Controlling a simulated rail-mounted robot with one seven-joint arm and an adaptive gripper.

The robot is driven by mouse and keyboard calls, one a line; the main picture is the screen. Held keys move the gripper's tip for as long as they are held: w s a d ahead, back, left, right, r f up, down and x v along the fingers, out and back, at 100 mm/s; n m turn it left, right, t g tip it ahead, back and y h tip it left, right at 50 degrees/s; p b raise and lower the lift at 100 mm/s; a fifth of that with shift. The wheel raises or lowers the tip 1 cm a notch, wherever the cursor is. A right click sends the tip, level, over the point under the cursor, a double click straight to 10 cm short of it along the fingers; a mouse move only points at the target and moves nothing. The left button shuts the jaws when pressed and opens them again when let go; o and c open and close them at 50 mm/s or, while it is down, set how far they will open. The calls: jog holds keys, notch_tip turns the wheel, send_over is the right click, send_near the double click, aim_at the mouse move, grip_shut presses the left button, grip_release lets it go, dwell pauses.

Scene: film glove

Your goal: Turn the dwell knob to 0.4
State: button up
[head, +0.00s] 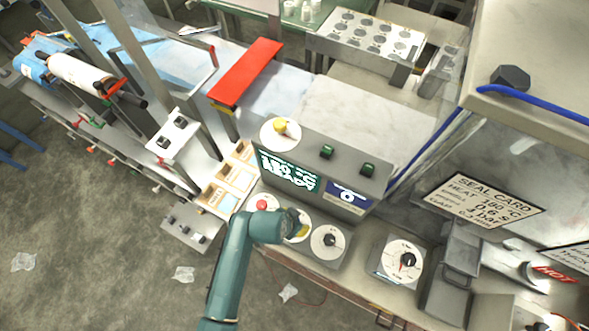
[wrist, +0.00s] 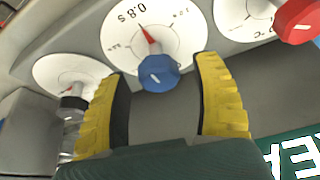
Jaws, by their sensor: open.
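The dwell knob (wrist: 157,73) is blue with a red pointer, on a white dial (wrist: 183,35) in the wrist view. The pointer is directed at the marking "0.8 s". My gripper (wrist: 163,82) is open, with a yellow ribbed finger on either side of the blue knob's lower part. I cannot tell whether either finger touches it. In the head view my gripper (head: 301,226) is at the front panel, and with my arm it hides the blue knob and most of its dial.
A red knob (wrist: 297,20) on a °C dial and a dark knob (wrist: 73,102) on another dial flank it closely. The display (head: 288,171) reads 180 °C READY. A seal card (head: 493,199) and a separate dial (head: 402,260) are on the right.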

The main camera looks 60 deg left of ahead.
jog(key=shift+c, duration=0.3)
jog(key=c, duration=1.1)
jog(key=shift+s, duration=0.1)
jog(key=shift+c, duration=0.2)
